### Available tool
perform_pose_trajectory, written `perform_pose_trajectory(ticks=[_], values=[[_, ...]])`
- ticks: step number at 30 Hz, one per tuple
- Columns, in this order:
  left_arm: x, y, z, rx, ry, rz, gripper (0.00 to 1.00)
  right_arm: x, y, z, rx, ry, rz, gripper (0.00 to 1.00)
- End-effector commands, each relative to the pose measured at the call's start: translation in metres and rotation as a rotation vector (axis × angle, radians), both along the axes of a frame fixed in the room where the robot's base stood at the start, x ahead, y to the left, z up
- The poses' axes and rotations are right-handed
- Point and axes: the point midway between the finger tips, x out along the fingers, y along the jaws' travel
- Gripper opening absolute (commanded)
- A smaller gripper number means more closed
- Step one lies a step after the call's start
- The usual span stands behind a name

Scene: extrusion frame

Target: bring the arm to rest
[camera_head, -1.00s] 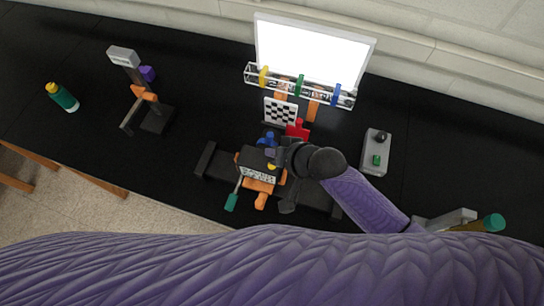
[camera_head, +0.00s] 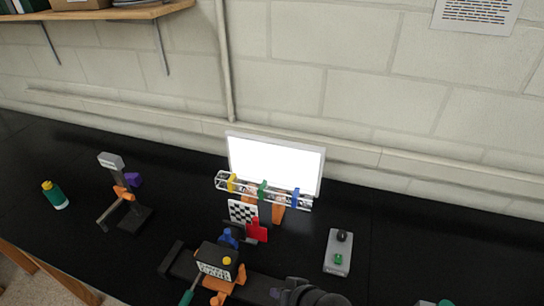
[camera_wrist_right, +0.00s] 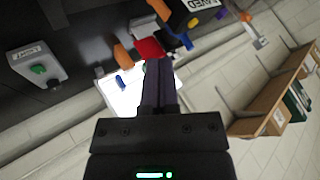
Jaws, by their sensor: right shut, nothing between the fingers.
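My right gripper shows in the right wrist view (camera_wrist_right: 160,70), its two dark fingers together and empty. In the head view only the dark rounded wrist and gripper part of my right arm shows, at the bottom edge. It is right of a black block with a white label (camera_head: 216,262) and orange parts. Whether the gripper touches anything there is hard to tell. My left gripper is not in view.
A bright panel (camera_head: 275,163) stands behind a clear rail (camera_head: 222,181) with coloured clips. A checkered board (camera_head: 242,211) and red piece (camera_head: 257,231) stand before it. A grey switch box (camera_head: 338,255), a lamp-like stand (camera_head: 128,200) and a green bottle (camera_head: 55,196) are on the black bench (camera_head: 400,245).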

Motion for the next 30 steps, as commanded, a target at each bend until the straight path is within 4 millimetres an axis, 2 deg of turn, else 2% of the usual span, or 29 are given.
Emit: perform_pose_trajectory(ticks=[8,11,14,17,20,23,24,29,30], values=[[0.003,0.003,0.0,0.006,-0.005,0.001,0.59,-0.015,-0.035,-0.049,-0.119,0.026,-0.045,0.0],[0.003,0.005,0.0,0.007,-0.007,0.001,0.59,-0.028,-0.052,-0.074,-0.182,0.048,-0.058,0.0],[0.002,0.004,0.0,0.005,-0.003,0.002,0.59,-0.051,-0.073,-0.103,-0.258,0.081,-0.062,0.0],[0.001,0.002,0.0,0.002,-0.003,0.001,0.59,-0.082,-0.095,-0.132,-0.339,0.127,-0.054,0.0],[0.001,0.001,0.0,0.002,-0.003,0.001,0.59,-0.122,-0.114,-0.159,-0.417,0.183,-0.03,0.0],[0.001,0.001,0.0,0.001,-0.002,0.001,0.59,-0.173,-0.132,-0.183,-0.493,0.254,0.014,0.0],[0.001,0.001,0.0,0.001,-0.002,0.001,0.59,-0.195,-0.138,-0.191,-0.52,0.284,0.036,0.0],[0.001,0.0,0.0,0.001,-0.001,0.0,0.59,-0.291,-0.152,-0.211,-0.598,0.415,0.147,0.0],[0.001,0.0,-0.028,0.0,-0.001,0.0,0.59,-0.288,-0.153,-0.239,-0.602,0.405,0.149,0.0]])
